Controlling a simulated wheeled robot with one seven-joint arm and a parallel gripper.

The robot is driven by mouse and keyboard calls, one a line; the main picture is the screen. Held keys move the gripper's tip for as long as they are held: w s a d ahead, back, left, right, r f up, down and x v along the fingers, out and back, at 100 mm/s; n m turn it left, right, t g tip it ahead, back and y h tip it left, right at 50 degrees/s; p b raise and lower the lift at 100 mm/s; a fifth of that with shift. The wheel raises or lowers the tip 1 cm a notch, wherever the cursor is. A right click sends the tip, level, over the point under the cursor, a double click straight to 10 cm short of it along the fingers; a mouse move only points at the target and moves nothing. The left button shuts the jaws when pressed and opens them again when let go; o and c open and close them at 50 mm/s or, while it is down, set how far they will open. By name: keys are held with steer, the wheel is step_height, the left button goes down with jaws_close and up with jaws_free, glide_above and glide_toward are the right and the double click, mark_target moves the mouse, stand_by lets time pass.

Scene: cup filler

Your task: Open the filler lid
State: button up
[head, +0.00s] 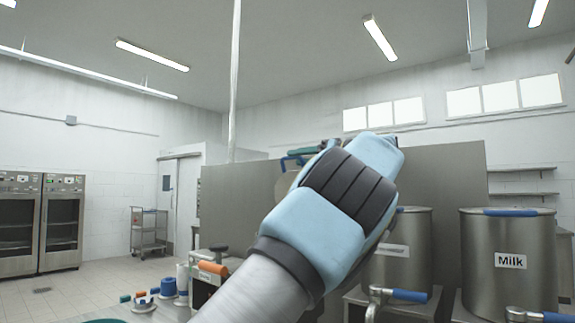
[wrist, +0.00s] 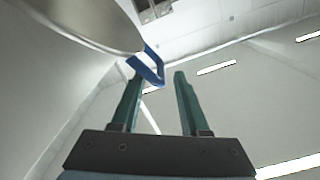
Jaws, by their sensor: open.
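The filler (wrist: 85,18) is a smooth grey metal body at the upper left of the wrist view, with a blue loop handle (wrist: 146,72) at its edge. My gripper (wrist: 160,76) is open, its two teal fingers apart. The handle lies at the fingertips, by the left finger and partly across the gap. I cannot tell if they touch. In the head view the blue handle (head: 291,161) shows beside the teal fingers (head: 303,151). My blue and black wrist hides most of the filler there, so I cannot see the lid's seam.
A milk vat (head: 509,262) and another steel vat (head: 402,255) stand at right, each with a blue-handled tap. A grey panel (head: 450,180) rises behind. A low machine (head: 205,285) and small coloured items (head: 168,286) are at lower left. The left floor is mostly clear.

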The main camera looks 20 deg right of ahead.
steer(key=shift+v, duration=2.2)
steer(key=shift+s, duration=0.15)
